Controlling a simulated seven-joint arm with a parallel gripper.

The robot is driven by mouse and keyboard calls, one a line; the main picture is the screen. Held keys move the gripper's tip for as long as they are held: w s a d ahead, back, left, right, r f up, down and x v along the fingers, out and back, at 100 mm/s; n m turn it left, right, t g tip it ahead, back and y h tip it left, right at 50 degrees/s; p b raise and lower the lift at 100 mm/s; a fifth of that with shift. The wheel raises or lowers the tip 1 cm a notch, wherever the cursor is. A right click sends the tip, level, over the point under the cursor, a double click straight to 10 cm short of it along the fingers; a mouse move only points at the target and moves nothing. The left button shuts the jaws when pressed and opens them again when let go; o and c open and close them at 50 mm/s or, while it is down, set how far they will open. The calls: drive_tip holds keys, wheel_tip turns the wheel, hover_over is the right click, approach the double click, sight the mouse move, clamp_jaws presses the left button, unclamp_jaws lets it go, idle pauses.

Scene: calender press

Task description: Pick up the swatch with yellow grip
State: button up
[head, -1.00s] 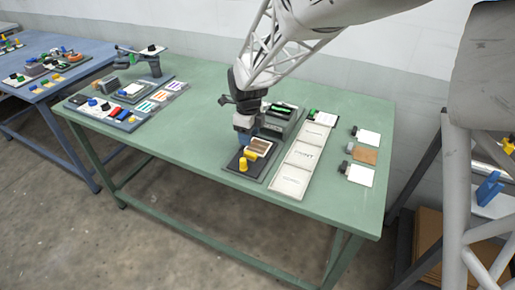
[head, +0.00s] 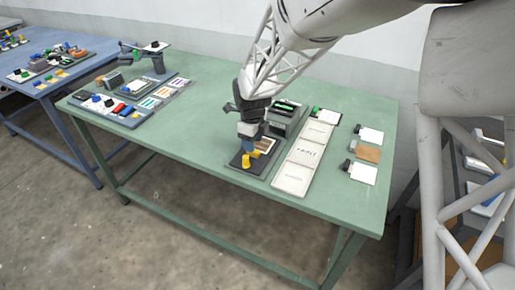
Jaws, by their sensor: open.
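A small swatch (head: 265,145) with a brown face and pale edge lies on a dark board (head: 236,164) at the front middle of the green table. A yellow grip (head: 256,154) shows beside it, partly behind my gripper. A separate yellow knob (head: 246,161) stands on the same board.
A grey press-like box (head: 285,119) stands behind the board. A pale tray strip (head: 300,160) with lettered panels lies to the right. The table's middle left is clear.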

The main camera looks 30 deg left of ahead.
sight(259, 144)
drive_tip(key=shift+f, duration=1.85)
clamp_jaws()
